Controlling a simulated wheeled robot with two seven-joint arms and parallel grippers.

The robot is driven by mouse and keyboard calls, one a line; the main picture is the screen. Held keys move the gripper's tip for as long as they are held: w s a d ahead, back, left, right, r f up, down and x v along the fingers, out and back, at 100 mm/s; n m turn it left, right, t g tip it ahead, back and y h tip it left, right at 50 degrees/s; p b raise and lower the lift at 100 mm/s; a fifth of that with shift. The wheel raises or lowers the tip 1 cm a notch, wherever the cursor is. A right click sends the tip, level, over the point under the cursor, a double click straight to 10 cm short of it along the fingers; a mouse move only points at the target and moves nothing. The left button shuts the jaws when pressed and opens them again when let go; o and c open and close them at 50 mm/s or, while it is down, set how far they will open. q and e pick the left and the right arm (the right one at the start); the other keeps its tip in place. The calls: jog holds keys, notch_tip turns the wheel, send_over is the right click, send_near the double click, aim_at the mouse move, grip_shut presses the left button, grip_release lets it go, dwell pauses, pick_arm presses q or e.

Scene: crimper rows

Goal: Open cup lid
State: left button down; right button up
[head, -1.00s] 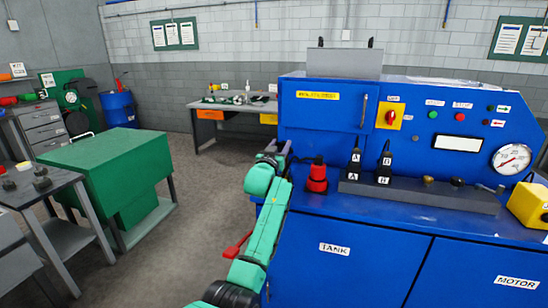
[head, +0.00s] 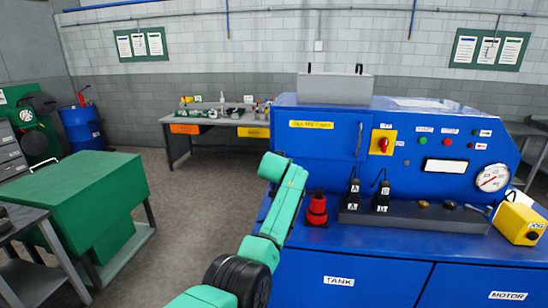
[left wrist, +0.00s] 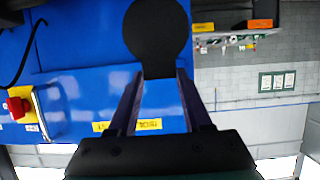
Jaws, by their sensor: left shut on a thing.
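A red cup-like container (head: 317,212) with a dark upper part stands on the blue bench by the console's left edge in the head view. My left arm rises beside it on the left. The gripper itself is hidden in the head view. In the left wrist view my left gripper (left wrist: 162,85) is shut on the narrow stem of a flat black round piece (left wrist: 157,32). That piece hides part of what is behind it. I cannot tell whether it is the cup's lid. The red container does not show in the wrist view. My right gripper is not in view.
The blue console (head: 335,155) has a red knob (head: 384,143), gauge and buttons. Two black lettered levers (head: 368,195) stand right of the red container. A yellow box (head: 520,222) sits at the right. A green cabinet (head: 85,185) and open floor lie left.

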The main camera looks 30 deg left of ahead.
pick_arm(q)
jog(key=shift+w+a+r, duration=0.15)
jog(key=shift+w+r, duration=0.05)
jog(key=shift+r, duration=0.5)
jog(key=shift+f, duration=0.1)
jog(key=shift+c, duration=1.6)
grip_release()
jog(key=shift+s+f, duration=0.1)
jog(key=shift+s, duration=0.1)
jog(key=shift+f, duration=0.15)
jog(key=b+v, duration=0.6)
jog(key=v, duration=0.8)
jog(key=shift+s+r, duration=0.25)
